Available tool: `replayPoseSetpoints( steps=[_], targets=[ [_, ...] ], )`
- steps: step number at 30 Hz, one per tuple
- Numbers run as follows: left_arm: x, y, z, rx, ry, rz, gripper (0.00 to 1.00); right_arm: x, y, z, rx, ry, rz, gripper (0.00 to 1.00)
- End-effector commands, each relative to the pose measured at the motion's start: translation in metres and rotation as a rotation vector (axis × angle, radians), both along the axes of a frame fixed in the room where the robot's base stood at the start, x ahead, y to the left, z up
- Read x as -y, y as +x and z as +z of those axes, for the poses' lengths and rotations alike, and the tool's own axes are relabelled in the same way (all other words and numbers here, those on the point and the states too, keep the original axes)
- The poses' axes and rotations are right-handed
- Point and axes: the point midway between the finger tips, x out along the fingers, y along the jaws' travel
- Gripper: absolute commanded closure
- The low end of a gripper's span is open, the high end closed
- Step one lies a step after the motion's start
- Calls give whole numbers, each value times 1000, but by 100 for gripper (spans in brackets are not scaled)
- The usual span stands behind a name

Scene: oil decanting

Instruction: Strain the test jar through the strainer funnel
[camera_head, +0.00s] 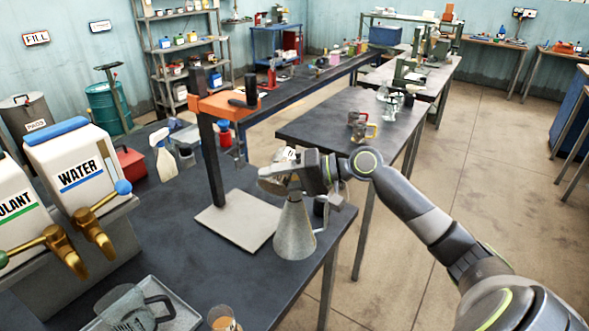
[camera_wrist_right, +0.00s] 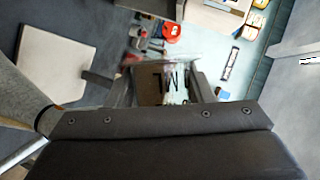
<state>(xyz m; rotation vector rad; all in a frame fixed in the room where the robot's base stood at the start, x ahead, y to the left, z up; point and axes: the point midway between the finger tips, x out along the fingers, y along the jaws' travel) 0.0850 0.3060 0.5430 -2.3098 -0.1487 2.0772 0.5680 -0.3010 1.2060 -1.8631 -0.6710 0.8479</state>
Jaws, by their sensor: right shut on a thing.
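My right gripper (camera_head: 300,171) is shut on a clear jar (camera_head: 274,180), which is tilted to the left. In the right wrist view the jar (camera_wrist_right: 165,83) with dark "ML" marking sits between the fingers of my right gripper (camera_wrist_right: 170,92). A grey metal cone, which looks like the funnel (camera_head: 294,232), stands on the dark bench with its wide end down, just below the gripper and jar. I cannot tell whether they touch, or whether the jar has liquid in it. My left gripper is not in view.
An orange-topped stand (camera_head: 224,104) with a pale base plate (camera_head: 238,221) is left of the cone. A clear jug (camera_head: 128,309) lies in a tray (camera_head: 178,289) at the front, beside a cup of amber liquid (camera_head: 222,318). Water and coolant dispensers (camera_head: 76,165) are at left.

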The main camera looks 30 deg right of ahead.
Motion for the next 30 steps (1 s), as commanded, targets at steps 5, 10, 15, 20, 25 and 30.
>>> replayPoseSetpoints(
  steps=[5, 10, 15, 20, 25, 30],
  targets=[
    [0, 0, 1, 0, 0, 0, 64, 0, 0, 1, -3, 7, 0, 93],
    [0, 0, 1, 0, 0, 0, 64, 0, 0, 2, -8, 14, 0, 93],
    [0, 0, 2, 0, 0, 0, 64, 0, 0, 3, -14, 23, 1, 93],
    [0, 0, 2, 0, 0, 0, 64, 0, 0, 3, -19, 32, 0, 93],
    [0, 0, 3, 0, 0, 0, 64, 0, 0, 4, -26, 43, 0, 93],
    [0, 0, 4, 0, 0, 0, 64, 0, 0, 6, -35, 55, 0, 93]
  ],
)
